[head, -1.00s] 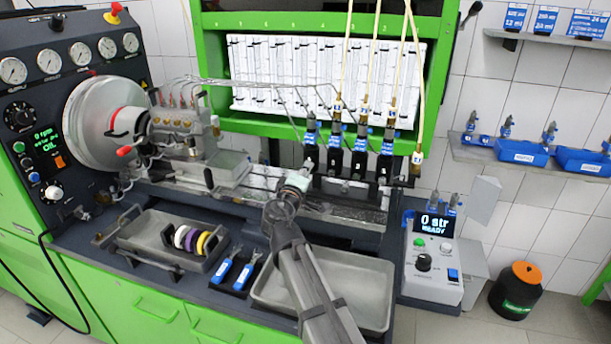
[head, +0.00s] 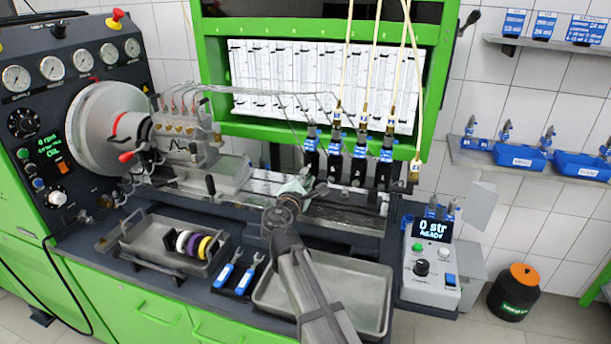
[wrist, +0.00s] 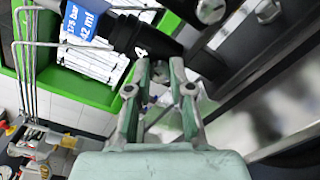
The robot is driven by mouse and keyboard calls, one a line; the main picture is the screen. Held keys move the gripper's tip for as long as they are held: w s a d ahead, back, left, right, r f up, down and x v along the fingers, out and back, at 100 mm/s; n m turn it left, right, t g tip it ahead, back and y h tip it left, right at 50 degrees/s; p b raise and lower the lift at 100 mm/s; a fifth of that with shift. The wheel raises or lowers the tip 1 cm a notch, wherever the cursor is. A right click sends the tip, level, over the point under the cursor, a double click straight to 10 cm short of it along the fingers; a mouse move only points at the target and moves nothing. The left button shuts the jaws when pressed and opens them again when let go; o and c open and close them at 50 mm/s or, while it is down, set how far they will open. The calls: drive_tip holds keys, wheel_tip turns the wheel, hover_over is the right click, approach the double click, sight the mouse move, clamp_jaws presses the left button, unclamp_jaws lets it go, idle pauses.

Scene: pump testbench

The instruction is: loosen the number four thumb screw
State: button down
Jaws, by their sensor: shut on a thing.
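The number four injector holder (wrist: 140,40), a black body marked "4" with a blue label, lies just beyond my fingertips in the wrist view. In the head view my gripper (head: 308,174) is at the lower front of the leftmost injector holder (head: 311,148) in the row. In the wrist view my gripper (wrist: 158,68) has its two fingers close together, shut on a small part below the holder. That part is the number four thumb screw by its place, but it is mostly hidden between the fingers.
More injector holders (head: 360,162) stand close to the right, with pale hoses rising from them. Metal knobs (wrist: 210,10) show on the dark rail in the wrist view. Thin steel pipes (head: 255,92) run above. A grey tray (head: 372,325) lies below my arm.

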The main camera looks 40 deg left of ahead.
drive_tip(key=shift+n+p, duration=0.4)
drive_tip(key=shift+n, duration=0.6)
drive_tip(key=c, duration=1)
unclamp_jaws()
drive_tip(key=v, duration=1.2)
drive_tip(key=shift+a, duration=0.1)
